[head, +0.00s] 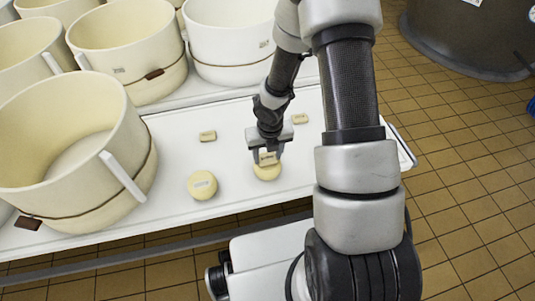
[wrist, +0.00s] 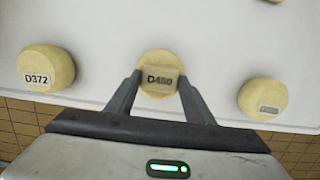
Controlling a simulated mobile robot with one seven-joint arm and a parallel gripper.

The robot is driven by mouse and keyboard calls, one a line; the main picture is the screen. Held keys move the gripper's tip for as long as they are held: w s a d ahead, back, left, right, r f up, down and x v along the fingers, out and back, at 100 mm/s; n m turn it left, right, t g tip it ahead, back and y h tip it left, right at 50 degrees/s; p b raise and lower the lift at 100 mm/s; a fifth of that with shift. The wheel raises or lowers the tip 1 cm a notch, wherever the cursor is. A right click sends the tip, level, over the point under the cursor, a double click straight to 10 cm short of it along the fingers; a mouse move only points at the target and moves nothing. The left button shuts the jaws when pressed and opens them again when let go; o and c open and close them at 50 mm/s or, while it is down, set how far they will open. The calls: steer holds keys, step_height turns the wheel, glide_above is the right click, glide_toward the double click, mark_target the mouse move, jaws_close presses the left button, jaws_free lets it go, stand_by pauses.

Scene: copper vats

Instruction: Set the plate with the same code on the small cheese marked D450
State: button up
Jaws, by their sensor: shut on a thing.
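My gripper (head: 267,158) points down over a small round yellow cheese (head: 267,172). It is shut on a small tan plate (wrist: 161,81) that reads D450 in the wrist view. In the wrist view the plate lies in front of the middle of that cheese (wrist: 158,61), between my two fingertips. I cannot tell whether the plate touches the cheese top. Any mark on this cheese is hidden by the plate and fingers.
A cheese marked D372 (wrist: 46,68) lies to the left, and another with a grey, unreadable label (wrist: 263,98) to the right. Two tan plates (head: 208,136) (head: 300,119) lie farther back on the white table (head: 237,190). Large cream vats (head: 72,150) crowd the left.

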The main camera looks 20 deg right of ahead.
steer(key=o, duration=1.1)
steer(key=shift+o, duration=0.2)
step_height(320, 180, up, 17)
steer(key=s+p, duration=0.2)
steer(key=p, duration=0.7)
steer(key=shift+s, duration=0.3)
steer(key=shift+r, duration=0.1)
